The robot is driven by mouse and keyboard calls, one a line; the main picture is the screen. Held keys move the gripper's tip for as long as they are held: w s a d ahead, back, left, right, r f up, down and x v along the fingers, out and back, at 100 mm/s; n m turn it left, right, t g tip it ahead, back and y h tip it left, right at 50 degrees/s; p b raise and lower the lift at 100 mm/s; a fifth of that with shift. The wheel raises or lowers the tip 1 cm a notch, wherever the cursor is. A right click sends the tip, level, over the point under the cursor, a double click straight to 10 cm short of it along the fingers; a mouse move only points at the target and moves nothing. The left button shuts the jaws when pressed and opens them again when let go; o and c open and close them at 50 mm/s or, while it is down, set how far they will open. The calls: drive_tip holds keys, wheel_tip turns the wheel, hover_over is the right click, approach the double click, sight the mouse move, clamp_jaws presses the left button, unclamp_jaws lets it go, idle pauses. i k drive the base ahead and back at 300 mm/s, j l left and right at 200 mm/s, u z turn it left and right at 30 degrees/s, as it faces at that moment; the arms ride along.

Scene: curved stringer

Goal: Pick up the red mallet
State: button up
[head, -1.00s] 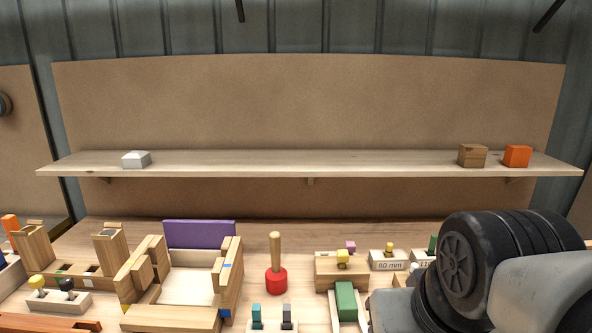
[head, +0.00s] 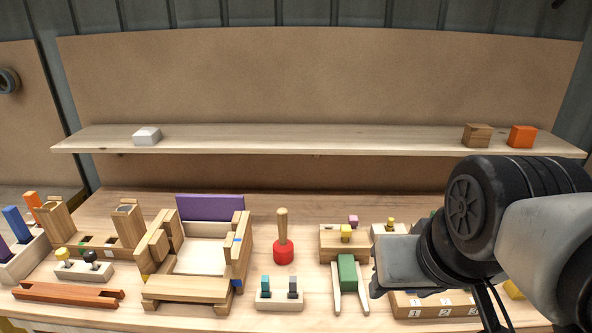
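The red mallet (head: 283,251) stands upright on the workbench near its middle, with its red head down on the bench and its wooden handle (head: 282,222) pointing up. Nothing touches it. My arm comes in from the right of the head view, and its end is to the right of the mallet, well apart from it. The fingers of my gripper cannot be made out clearly; dark thin parts show low at the right, and I cannot tell whether they are fingers.
Left of the mallet is a wooden frame (head: 195,291) with a purple panel (head: 210,207). Right are a wooden block with yellow knob (head: 346,234) and a green block (head: 347,272). A small two-peg holder (head: 278,301) stands in front. A shelf (head: 310,143) runs behind, above the bench.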

sight(282, 248)
drive_tip(key=i+j, duration=0.1)
drive_tip(key=j, duration=0.3)
drive_tip(key=i+j, duration=0.1)
drive_tip(key=j, duration=0.35)
drive_tip(key=i+j, duration=0.1)
drive_tip(key=j, duration=0.75)
drive_tip(key=i, duration=0.05)
